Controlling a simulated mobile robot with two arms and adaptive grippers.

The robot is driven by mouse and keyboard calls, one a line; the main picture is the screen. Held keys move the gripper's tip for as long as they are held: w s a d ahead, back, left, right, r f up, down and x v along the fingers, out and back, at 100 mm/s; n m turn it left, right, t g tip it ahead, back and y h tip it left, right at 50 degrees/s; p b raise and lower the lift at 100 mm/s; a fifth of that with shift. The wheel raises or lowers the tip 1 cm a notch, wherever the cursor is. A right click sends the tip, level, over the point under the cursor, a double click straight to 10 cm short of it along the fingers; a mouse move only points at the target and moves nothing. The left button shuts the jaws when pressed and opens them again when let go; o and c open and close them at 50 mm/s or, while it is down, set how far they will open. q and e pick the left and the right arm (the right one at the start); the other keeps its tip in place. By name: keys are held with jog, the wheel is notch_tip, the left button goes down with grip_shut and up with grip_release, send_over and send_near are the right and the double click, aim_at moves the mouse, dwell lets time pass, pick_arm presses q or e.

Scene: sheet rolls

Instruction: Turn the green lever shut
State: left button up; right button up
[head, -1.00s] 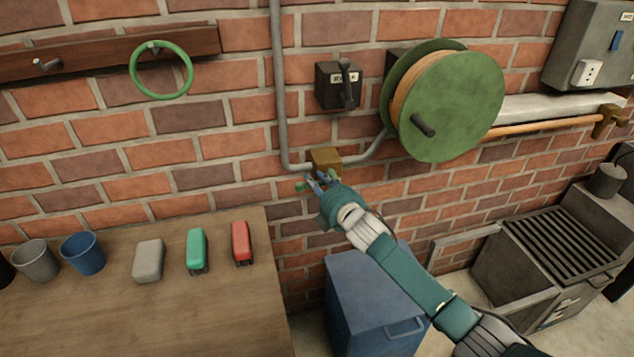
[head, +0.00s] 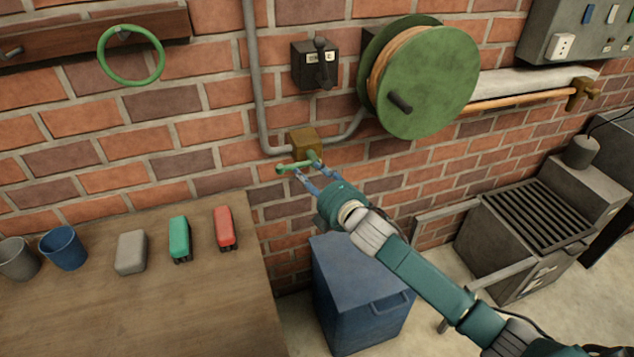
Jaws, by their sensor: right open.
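The green lever (head: 291,167) sticks out to the left from below the brass valve block (head: 304,142) on the brick wall, lying close to horizontal. A grey pipe runs into the block from the left and another leaves it to the right. My right gripper (head: 307,174) is open just below the lever, with its blue fingers spread near the lever's underside and right end. I cannot tell whether a finger touches the lever. My left gripper is not in view.
A green hose reel (head: 428,82) and a black switch box (head: 315,66) are on the wall above. A wooden table (head: 140,315) with cups and staplers is at the left. A blue cabinet (head: 345,290) stands below my right arm. A grill (head: 540,235) is at the right.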

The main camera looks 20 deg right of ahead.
jog(key=v, duration=0.3)
jog(key=shift+s+r, duration=0.1)
jog(key=shift+s, duration=0.2)
jog(key=s+d+f+m+g+h, duration=0.1)
jog(key=s+d+f+m+g, duration=0.15)
jog(key=f, duration=0.95)
jog(key=s+d+f+m+g+h, duration=0.1)
jog(key=s+d+f+m+g, duration=0.2)
jog(key=f, duration=0.9)
jog(key=s+d+f+m+g, duration=0.2)
jog(key=s+f+m, duration=0.3)
jog(key=s+f, duration=0.9)
jog(key=s+a+f+m+g, duration=0.1)
jog(key=s+f, duration=0.5)
jog(key=s, duration=0.7)
jog(key=s+a+f+m+g, duration=0.1)
jog(key=s+f+m+g, duration=0.2)
jog(key=s+f, duration=0.4)
jog(key=s+a+f+m+g+h, duration=0.1)
jog(key=s+f+m+g, duration=0.2)
jog(key=s, duration=1.6)
notch_tip(320, 180, down, 4)
jog(key=shift+s+a+f, duration=0.2)
